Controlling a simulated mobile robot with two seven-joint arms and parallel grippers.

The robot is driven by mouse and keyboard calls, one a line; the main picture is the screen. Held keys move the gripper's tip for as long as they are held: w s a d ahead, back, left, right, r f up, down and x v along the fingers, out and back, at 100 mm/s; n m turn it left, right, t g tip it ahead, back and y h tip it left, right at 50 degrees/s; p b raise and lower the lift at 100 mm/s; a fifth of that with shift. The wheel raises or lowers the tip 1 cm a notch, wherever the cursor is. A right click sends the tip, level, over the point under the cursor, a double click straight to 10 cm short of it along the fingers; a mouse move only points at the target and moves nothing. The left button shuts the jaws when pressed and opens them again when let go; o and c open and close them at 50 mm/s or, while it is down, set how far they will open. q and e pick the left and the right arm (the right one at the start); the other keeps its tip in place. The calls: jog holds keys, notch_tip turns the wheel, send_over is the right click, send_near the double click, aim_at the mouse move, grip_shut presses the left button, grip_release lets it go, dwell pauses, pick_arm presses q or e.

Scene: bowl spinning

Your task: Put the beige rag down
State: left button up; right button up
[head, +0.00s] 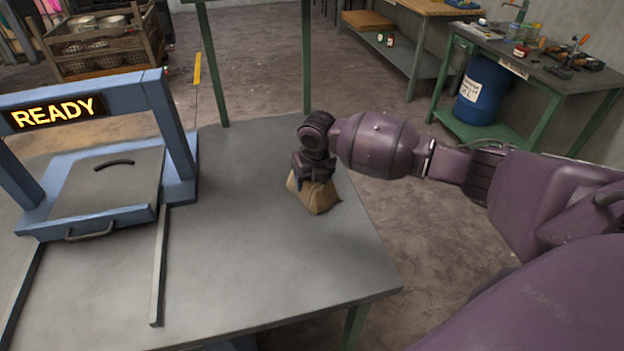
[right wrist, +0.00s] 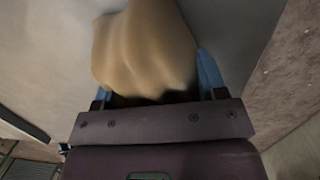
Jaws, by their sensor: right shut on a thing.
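The beige rag (head: 317,196) is a crumpled tan cloth at the right part of the grey table, near its right edge. My right gripper (head: 312,178) points down over it and is shut on it. In the right wrist view the rag (right wrist: 145,50) bulges out between the blue fingers of the right gripper (right wrist: 155,88). The rag's lower edge seems to be at the table top, but I cannot tell whether it rests there or hangs just above. My left gripper is not in view.
A blue frame machine with a READY sign (head: 57,112) and a flat lid (head: 108,183) stands on the left of the table (head: 270,265). Two metal rails run forward from it. The table's front middle is bare. A workbench and a blue barrel (head: 482,92) stand behind at the right.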

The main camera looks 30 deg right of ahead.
jog(key=shift+f, duration=0.15)
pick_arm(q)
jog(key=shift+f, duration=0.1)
pick_arm(e)
jog(key=o, duration=0.9)
jog(key=shift+r, duration=0.3)
jog(key=r, duration=0.3)
jog(key=s+r+p, duration=0.1)
jog(key=r, duration=0.6)
jog(key=shift+s+r+p, duration=0.2)
jog(key=shift+r+p, duration=0.15)
jog(key=shift+p, duration=0.05)
jog(key=shift+s+r, duration=0.1)
jog(key=shift+r, duration=0.35)
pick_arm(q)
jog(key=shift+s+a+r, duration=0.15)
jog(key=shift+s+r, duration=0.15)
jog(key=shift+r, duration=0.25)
pick_arm(e)
jog(key=shift+s, duration=0.1)
